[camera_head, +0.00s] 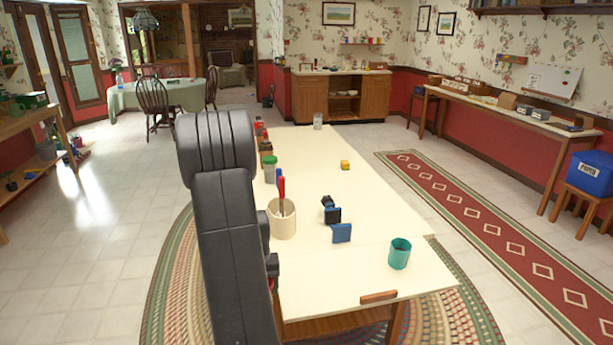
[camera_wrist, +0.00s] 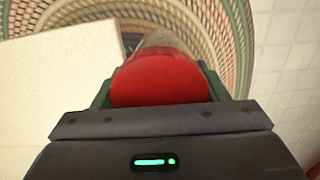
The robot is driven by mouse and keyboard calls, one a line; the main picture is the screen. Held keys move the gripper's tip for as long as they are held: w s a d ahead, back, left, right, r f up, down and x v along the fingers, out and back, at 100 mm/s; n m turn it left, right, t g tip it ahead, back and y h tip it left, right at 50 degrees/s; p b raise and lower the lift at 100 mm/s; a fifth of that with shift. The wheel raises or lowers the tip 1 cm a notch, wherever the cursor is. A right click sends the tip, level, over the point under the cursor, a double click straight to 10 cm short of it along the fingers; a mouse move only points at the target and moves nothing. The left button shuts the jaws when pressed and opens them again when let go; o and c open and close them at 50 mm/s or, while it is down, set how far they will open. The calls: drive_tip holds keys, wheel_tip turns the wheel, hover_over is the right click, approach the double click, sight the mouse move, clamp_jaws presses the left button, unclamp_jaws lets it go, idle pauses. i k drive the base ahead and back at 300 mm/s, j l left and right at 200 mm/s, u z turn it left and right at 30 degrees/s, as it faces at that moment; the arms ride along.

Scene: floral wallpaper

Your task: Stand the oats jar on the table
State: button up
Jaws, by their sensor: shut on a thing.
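My gripper (camera_wrist: 158,82) is shut on a jar with a round red lid (camera_wrist: 160,84), which I take to be the oats jar. The lid faces the wrist camera, and a clear or greyish body (camera_wrist: 160,42) shows beyond it. The jar's label is hidden. In the wrist view the jar is over the braided rug, beside the pale table top (camera_wrist: 60,85), which lies to its left. The table (camera_head: 350,210) fills the middle of the head view. There, my own arm hides most of the gripper and jar.
On the table stand a cream crock with a red-handled tool (camera_head: 283,222), a teal cup (camera_head: 400,254), a blue block-like thing (camera_head: 341,233), a green-lidded jar (camera_head: 270,168) and a yellow block (camera_head: 345,165). A brown bar (camera_head: 378,297) lies at the near edge. The table's right half has bare room.

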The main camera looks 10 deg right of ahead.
sight(370, 201)
drive_tip(key=k+z, duration=0.2)
drive_tip(key=z, duration=0.2)
drive_tip(key=k+l+z, duration=0.1)
drive_tip(key=z, duration=1.8)
drive_tip(key=i+j+z, duration=0.25)
drive_tip(key=i, duration=0.35)
drive_tip(key=i+j+z, duration=0.2)
drive_tip(key=i+j, duration=0.45)
drive_tip(key=i, duration=0.35)
drive_tip(key=i+j, duration=0.1)
drive_tip(key=i, duration=0.4)
drive_tip(key=i+j+u, duration=0.1)
drive_tip(key=i, duration=0.4)
drive_tip(key=i+j+u, duration=0.15)
drive_tip(key=i+u, duration=0.75)
drive_tip(key=i+l+u, duration=0.2)
drive_tip(key=i+u, duration=1.05)
drive_tip(key=i+l+u, duration=0.2)
drive_tip(key=i+u, duration=0.2)
drive_tip(key=u, duration=1.55)
drive_tip(key=k+j, duration=0.05)
drive_tip(key=j, duration=0.05)
